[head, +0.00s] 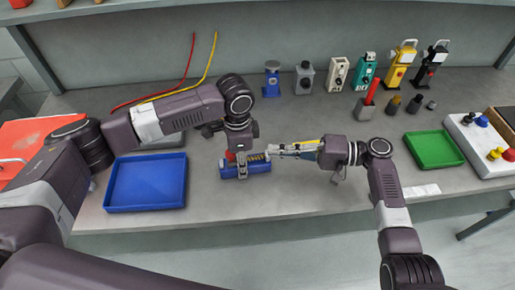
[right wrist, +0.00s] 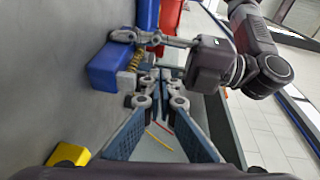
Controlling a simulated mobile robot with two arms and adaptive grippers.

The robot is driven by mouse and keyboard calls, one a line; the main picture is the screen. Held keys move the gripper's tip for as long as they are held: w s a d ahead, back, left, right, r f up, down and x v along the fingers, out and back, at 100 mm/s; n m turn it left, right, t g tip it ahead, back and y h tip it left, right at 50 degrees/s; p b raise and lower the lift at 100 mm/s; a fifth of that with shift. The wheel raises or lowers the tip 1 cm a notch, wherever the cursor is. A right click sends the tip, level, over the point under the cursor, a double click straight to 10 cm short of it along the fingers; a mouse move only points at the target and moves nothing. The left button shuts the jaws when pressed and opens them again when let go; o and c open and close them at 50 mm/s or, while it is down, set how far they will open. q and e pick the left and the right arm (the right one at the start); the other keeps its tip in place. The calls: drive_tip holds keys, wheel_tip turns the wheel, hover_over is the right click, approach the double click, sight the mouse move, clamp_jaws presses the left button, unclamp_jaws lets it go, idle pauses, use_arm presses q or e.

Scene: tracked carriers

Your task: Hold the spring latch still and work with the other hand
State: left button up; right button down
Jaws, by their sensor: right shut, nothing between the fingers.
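The spring latch (head: 260,168) is a blue block with a brass-coloured spring, lying on the grey bench in front of me. In the right wrist view the blue block (right wrist: 110,68) and its spring (right wrist: 136,60) show close up. My left gripper (head: 240,166) points down onto the latch, its fingers on the blue body; it also shows in the right wrist view (right wrist: 135,38). The far finger is partly hidden. My right gripper (head: 270,151) is shut and empty, its tips just right of the spring end; whether they touch it I cannot tell.
A blue tray (head: 146,205) lies left of the latch, a green tray (head: 434,149) at the right. Several coloured devices, such as a teal one (head: 366,71), stand at the back. A red object stands in a grey block (head: 364,112). Bare bench lies before the latch.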

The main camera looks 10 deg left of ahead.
drive_tip(key=shift+w+d+r, duration=0.1)
drive_tip(key=shift+d+r, duration=0.1)
drive_tip(key=shift+d, duration=1.35)
use_arm(q)
drive_tip(key=o, duration=1.3)
drive_tip(key=shift+o, duration=0.2)
drive_tip(key=shift+r, duration=0.1)
